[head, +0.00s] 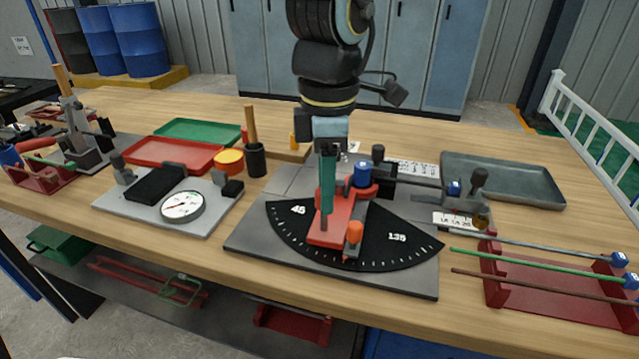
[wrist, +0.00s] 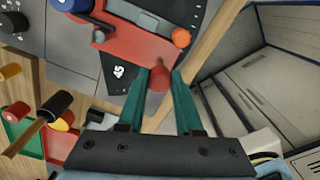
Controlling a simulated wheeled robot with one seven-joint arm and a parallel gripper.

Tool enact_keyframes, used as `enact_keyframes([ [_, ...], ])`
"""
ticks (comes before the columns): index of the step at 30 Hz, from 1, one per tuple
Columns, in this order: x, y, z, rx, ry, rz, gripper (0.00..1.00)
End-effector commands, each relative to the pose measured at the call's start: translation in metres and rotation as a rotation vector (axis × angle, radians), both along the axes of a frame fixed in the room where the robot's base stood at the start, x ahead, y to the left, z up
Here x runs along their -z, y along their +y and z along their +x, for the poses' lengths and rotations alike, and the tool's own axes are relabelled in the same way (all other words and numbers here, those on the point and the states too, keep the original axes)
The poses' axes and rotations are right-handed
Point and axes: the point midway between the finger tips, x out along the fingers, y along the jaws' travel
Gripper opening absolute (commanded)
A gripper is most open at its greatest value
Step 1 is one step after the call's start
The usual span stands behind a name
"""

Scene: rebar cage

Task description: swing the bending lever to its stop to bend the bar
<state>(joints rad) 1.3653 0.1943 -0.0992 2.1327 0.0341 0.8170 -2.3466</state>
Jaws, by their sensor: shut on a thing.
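The bending lever (head: 326,232) is a flat red arm on a black angle dial (head: 400,240) with white marks, 45 on its left and 135 on its right. It points toward the front, between those marks. My gripper (head: 327,212) comes down from above onto the lever. In the wrist view, its two teal fingers (wrist: 160,82) are shut on the lever's red upright handle (wrist: 158,78). An orange knob (head: 354,232) stands just right of the lever. A blue-topped pin (head: 362,174) is at the pivot. A thin bar (head: 418,181) runs right from there; its inner end is hidden.
A rack with several bars (head: 540,290) stands at the right front, and a grey tray (head: 505,180) behind it. A dial gauge plate (head: 130,205), a red tray (head: 170,153) and a black holder with a wooden handle (head: 255,160) are on the left.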

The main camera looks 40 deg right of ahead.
Motion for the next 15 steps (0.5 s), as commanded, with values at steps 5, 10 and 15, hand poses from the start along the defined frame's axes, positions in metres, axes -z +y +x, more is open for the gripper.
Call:
enact_keyframes([
  [5,0.0018,-0.0006,-0.0121,-0.004,0.012,0.003,0.00],
  [10,0.0017,-0.0007,-0.0128,-0.003,0.012,0.003,0.00],
  [15,0.0017,-0.0005,-0.0129,-0.002,0.012,0.003,0.36],
])
